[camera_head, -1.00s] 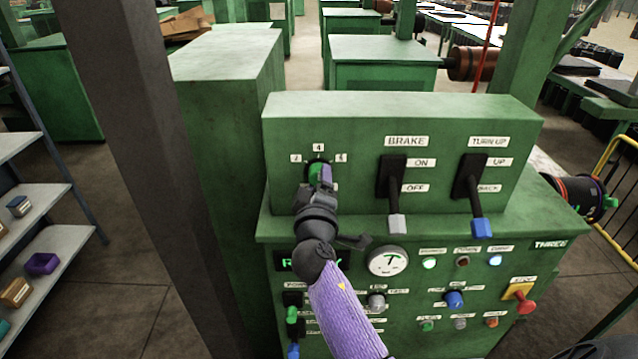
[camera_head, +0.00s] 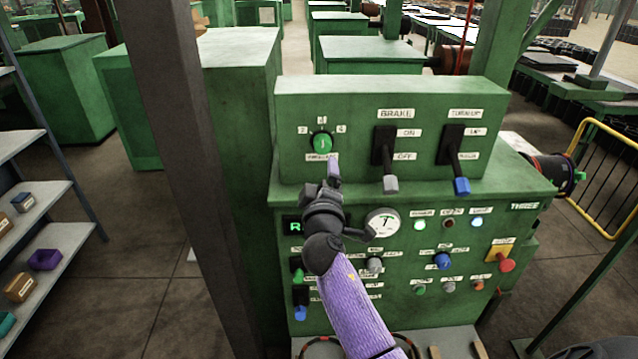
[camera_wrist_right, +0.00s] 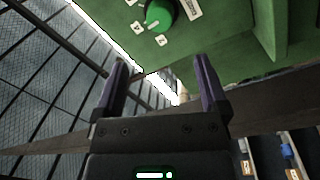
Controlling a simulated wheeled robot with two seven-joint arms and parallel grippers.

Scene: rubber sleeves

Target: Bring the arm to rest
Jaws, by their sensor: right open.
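My right arm reaches up from the bottom in a purple sleeve in the head view. Its gripper (camera_head: 333,170) is just below the green selector knob (camera_head: 322,143) on the upper box of the green machine. In the right wrist view the two fingers (camera_wrist_right: 160,85) stand wide apart with nothing between them. The knob (camera_wrist_right: 159,15) shows beyond the fingers at the top of that view, apart from them. My left gripper is not seen in either view.
The green panel (camera_head: 430,115) carries a BRAKE lever (camera_head: 390,183) and a TURN-UP lever (camera_head: 461,184), both down. Below are a dial gauge (camera_head: 382,222), lamps, small switches and a red stop button (camera_head: 507,265). A dark post (camera_head: 185,140) stands close at left.

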